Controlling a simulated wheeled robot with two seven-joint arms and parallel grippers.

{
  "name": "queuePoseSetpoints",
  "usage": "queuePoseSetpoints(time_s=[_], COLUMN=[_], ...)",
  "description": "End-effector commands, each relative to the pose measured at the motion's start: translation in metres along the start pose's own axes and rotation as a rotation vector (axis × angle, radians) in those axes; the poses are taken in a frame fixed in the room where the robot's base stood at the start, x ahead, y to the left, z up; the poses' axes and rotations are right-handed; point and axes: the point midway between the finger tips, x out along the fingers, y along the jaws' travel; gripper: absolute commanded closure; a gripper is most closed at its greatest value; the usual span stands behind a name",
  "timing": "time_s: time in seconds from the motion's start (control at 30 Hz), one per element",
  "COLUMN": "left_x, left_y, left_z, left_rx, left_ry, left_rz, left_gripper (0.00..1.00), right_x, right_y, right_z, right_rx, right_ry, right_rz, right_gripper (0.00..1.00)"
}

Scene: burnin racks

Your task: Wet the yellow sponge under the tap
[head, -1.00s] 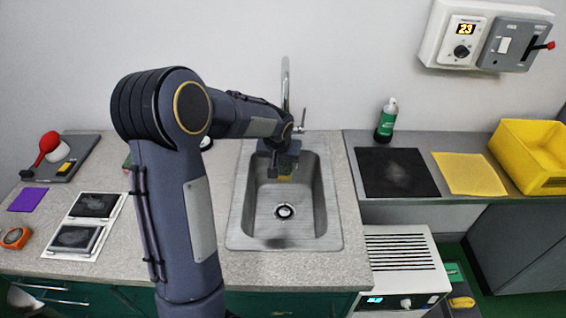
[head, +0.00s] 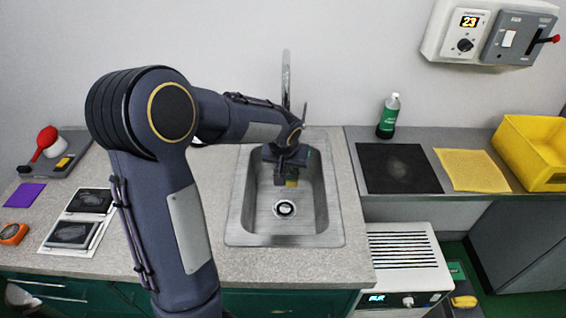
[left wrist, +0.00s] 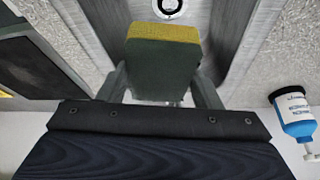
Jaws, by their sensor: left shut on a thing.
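The sponge (head: 291,183), a small block with a yellow side and a dark green side, is held over the steel sink (head: 237,232). It shows larger in the left wrist view (left wrist: 163,62), between the two fingers. My left gripper (head: 289,178) is shut on it and points down into the rear of the basin. The tap (head: 286,80) rises behind the gripper; its lower part and outlet are hidden by my arm. I see no water running. The drain (head: 284,208) lies in front of the sponge in the head view. My right gripper is not in view.
A green bottle (head: 389,116) stands right of the sink, beside a black mat (head: 398,168) and a yellow cloth (head: 472,170). A yellow bin (head: 535,152) is at the far right. Framed dark plates (head: 73,233) lie left. The counter before the sink is clear.

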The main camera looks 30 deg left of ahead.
Motion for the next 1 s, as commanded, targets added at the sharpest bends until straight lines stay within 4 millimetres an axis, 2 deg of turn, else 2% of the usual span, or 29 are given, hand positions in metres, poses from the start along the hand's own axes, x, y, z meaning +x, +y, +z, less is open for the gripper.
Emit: queuePoseSetpoints(time_s=[0.43, 1.0], left_x=[-0.01, -0.012], left_y=[0.018, 0.019], left_z=[0.027, 0.029], left_rx=[0.001, 0.0], left_ry=[0.0, 0.0], left_rz=[0.001, 0.0], left_gripper=[0.6, 0.6], right_x=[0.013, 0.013], right_y=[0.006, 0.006], right_z=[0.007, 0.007], right_rx=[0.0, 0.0], right_ry=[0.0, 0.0], right_rz=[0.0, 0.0], right_gripper=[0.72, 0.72])
